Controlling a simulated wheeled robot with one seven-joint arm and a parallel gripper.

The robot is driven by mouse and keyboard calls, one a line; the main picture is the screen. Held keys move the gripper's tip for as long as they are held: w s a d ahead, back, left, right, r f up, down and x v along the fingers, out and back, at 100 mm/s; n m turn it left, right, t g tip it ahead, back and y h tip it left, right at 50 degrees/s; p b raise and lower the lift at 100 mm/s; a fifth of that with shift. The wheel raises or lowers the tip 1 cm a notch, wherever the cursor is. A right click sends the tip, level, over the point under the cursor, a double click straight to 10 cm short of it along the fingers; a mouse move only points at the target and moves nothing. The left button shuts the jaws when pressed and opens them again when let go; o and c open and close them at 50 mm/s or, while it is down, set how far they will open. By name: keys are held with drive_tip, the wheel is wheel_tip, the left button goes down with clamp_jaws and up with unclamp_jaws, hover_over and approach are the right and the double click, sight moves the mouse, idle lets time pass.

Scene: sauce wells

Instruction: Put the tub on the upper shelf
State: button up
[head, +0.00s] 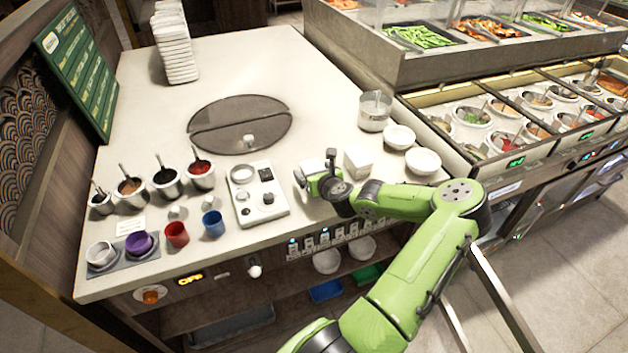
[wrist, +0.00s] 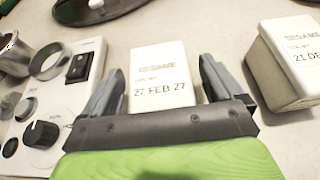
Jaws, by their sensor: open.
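A white tub (wrist: 160,72) marked "SESAME" and "27 FEB 27" stands on the counter, in line between the two fingers of my gripper (wrist: 162,80). The fingers are apart, with a narrow gap showing on each side of the tub. In the head view my gripper (head: 318,172) is low over the counter, right of the control panel, and hides much of this tub. A second white tub (wrist: 283,65), marked "21 DE", stands to its right; it also shows in the head view (head: 358,162).
The control panel (head: 262,195) with knobs is close on the left. Bowls (head: 398,137) and a clear jug (head: 375,110) stand behind right. Sauce pots (head: 165,182) and coloured cups (head: 176,234) are at left. White bowls (head: 327,261) and blue and green bins sit lower under the counter.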

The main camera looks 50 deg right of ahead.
sight(314, 170)
drive_tip(key=shift+r, duration=0.1)
drive_tip(key=shift+c, duration=0.9)
drive_tip(key=c, duration=1.2)
wheel_tip(314, 170, up, 10)
drive_tip(key=p, duration=0.4)
drive_tip(key=shift+p, duration=0.35)
